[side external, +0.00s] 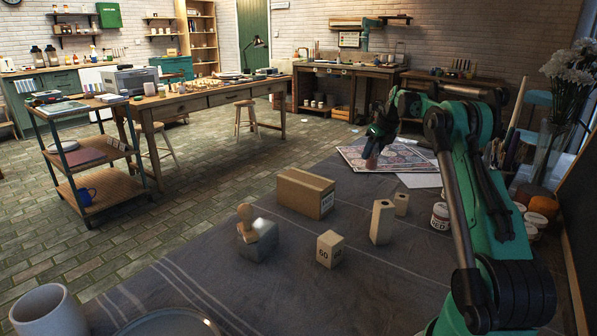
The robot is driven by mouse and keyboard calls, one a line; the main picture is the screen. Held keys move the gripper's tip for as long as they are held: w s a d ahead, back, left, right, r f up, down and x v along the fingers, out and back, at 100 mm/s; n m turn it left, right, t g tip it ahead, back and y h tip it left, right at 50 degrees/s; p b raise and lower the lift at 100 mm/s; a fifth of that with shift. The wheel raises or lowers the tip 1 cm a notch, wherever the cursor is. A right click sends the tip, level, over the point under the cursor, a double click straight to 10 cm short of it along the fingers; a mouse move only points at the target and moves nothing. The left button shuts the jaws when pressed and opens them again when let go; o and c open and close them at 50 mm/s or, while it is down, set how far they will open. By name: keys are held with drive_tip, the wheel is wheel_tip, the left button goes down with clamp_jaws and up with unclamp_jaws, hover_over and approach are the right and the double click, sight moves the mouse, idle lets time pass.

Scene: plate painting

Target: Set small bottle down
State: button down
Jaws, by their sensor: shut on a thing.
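My gripper (374,138) is at the far side of the cloth-covered table, above the near-left part of a patterned sheet. It is shut on a small pinkish-brown thing (371,157), which looks like the small bottle and points downward below the fingers. The thing is small and dark in this view, so its shape and label cannot be made out. I cannot tell whether its lower end touches the patterned sheet (408,160) or hangs just above it.
On the grey cloth (210,290) stand a cardboard box (300,194), a metal block (258,245) with a wooden piece on it, a "60" block (330,250), a tall block (382,222), a small block (401,204) and a red-labelled jar (440,216). A mug (45,312) and plate (165,325) are nearest.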

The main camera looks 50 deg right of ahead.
wheel_tip(320, 180, down, 9)
drive_tip(key=shift+f, duration=0.1)
idle(0.3)
drive_tip(key=shift+f, duration=0.1)
drive_tip(key=shift+c, duration=2.1)
unclamp_jaws()
